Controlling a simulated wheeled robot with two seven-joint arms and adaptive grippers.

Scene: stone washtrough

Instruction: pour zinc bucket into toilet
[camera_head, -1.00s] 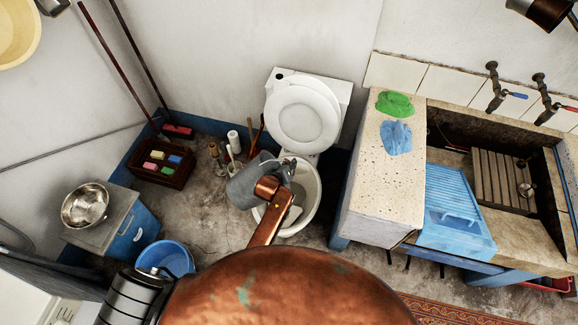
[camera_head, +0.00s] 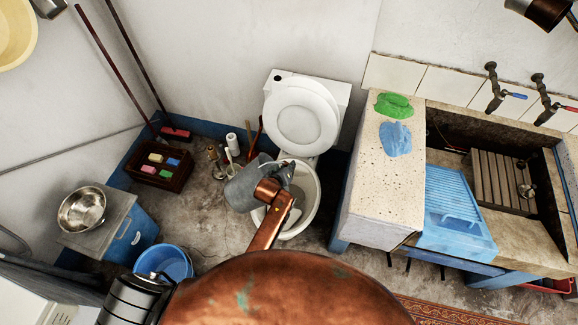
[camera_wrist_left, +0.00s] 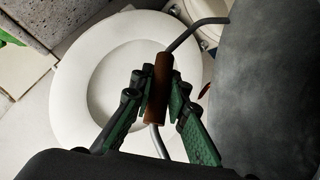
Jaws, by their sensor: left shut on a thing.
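The zinc bucket (camera_head: 242,190) is dark grey and hangs tilted on its side at the left part of the toilet bowl in the head view. My left gripper (camera_wrist_left: 157,88) is shut on the brown grip (camera_wrist_left: 160,75) of the bucket's wire handle. The bucket's grey wall (camera_wrist_left: 275,80) fills the right of the wrist view. The white toilet (camera_head: 313,198) stands against the back wall with its lid (camera_head: 302,115) up. My copper-coloured arm covers part of the bowl. The bucket's contents are hidden. My right gripper is not in view.
A brush and bottles (camera_head: 232,148) stand left of the toilet, near a dark crate (camera_head: 160,178) of sponges. A blue bucket (camera_head: 165,262) and a metal bowl (camera_head: 82,208) on a blue cabinet are further left. The stone washtrough (camera_head: 375,185) stands close on the right.

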